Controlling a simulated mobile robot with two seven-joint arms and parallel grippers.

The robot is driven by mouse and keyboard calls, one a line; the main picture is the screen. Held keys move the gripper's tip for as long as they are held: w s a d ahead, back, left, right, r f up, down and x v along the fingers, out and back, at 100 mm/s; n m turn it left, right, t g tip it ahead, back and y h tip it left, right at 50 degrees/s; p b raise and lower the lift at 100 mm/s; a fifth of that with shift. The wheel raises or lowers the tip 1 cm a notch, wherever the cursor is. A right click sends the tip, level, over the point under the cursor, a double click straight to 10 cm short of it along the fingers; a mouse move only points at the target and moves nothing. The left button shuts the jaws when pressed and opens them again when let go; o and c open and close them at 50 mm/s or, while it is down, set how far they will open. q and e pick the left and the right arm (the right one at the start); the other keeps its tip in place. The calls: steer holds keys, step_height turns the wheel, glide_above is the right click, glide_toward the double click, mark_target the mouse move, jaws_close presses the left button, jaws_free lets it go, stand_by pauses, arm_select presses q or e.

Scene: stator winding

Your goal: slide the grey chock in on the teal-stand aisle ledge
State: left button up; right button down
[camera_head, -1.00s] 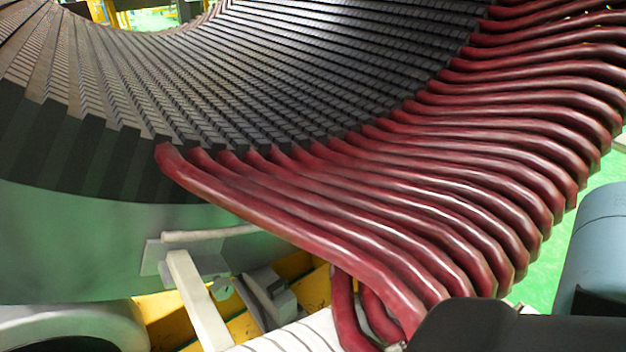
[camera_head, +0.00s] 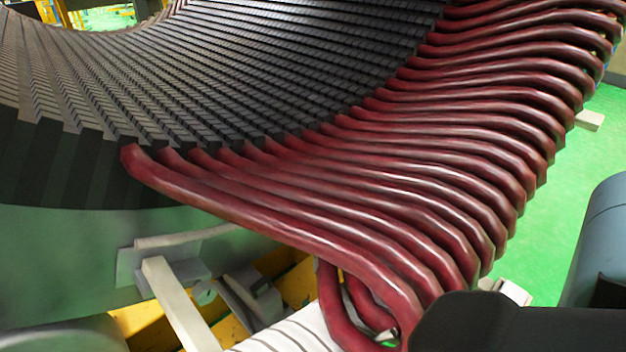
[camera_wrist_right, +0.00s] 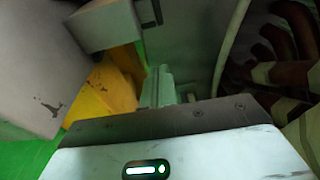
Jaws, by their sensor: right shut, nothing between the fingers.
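I cannot pick out the grey chock or the teal-stand ledge with certainty in either view. In the right wrist view, my right gripper (camera_wrist_right: 158,86) points away from the camera, its narrow grey-green fingers together and empty. They are beside a yellow part and in front of a shaded grey surface. In the head view, its fingertips are hidden; a dark part of my right arm fills the bottom right. My left gripper is out of view.
The stator's dark slotted core (camera_head: 250,80) and red coil ends (camera_head: 400,190) fill the head view. A pale beam (camera_head: 178,305) and yellow framework (camera_head: 290,262) lie below. In the wrist view, large grey blocks (camera_wrist_right: 45,65) crowd the left. Green floor (camera_head: 575,190) shows at right.

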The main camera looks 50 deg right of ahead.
steer(key=a+b+x, duration=0.2)
steer(key=x, duration=0.7)
steer(key=shift+w+a, duration=0.25)
steer(key=shift+a, duration=0.15)
steer(key=shift+w+a, duration=0.45)
steer(key=shift+w, duration=0.15)
steer(key=shift+r, duration=0.15)
steer(key=shift+d, duration=0.1)
